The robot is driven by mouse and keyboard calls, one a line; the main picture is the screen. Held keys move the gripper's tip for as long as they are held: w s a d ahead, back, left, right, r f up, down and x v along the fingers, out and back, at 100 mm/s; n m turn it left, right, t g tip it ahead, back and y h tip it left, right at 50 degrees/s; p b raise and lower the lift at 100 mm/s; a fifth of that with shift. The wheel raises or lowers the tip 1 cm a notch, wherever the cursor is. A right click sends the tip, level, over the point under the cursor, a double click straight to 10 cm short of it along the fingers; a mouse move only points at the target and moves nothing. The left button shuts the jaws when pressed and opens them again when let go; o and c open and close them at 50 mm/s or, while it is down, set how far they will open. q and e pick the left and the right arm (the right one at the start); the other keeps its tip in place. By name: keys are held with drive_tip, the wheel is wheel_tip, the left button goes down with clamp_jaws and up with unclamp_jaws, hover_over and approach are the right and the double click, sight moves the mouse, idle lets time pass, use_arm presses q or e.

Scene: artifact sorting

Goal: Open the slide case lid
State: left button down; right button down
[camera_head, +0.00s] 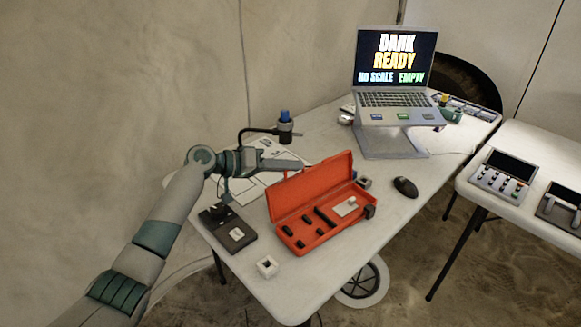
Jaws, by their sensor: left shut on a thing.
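The red slide case (334,233) sits on the white table with its lid (312,184) raised, standing up along the back side. Its inside shows several small black pieces and a pale block (346,206) at the right. My left gripper (304,164) reaches in from the left at the lid's upper edge. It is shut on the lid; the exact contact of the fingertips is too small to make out. My right gripper is not in view.
A black device (228,229) and a small white cube (267,267) lie left of the case. A grey block (364,182), a black mouse (405,187) and a laptop (394,75) on a stand are to the right. A blue-topped stand (285,125) is behind.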

use_arm(q)
drive_tip(key=c, duration=2.2)
unclamp_jaws()
drive_tip(key=shift+f, duration=0.1)
